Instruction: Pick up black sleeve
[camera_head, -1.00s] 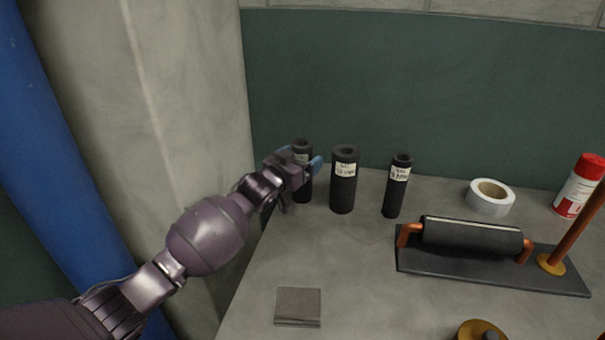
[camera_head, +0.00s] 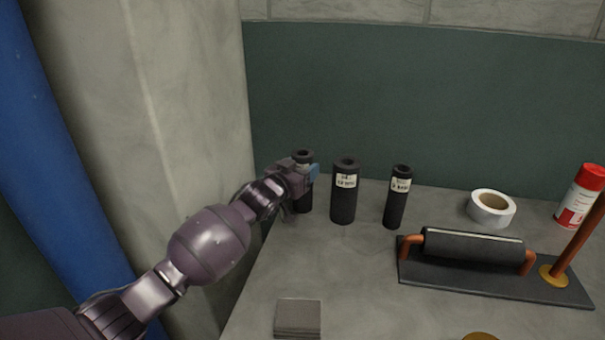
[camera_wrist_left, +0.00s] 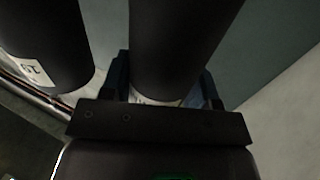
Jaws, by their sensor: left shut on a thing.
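Three black sleeves stand upright in a row on the grey worktop. The leftmost black sleeve (camera_head: 304,202) is between the fingers of my left gripper (camera_head: 306,175), which is shut on it; the gripper hides its middle. In the left wrist view this sleeve (camera_wrist_left: 180,45) rises from between the two fingers (camera_wrist_left: 162,90). The wider middle sleeve (camera_head: 343,205) with a white label stands just to its right, apart from the gripper. A thinner labelled sleeve (camera_head: 395,209) stands farther right. My right gripper is not in view.
A black sleeve section on a copper pipe (camera_head: 470,246) lies on a dark plate at the right. A white tape roll (camera_head: 491,222) and a red-and-white can (camera_head: 576,205) stand behind it. A small grey pad (camera_head: 298,315) lies in front. A concrete pillar (camera_head: 190,90) rises at the left.

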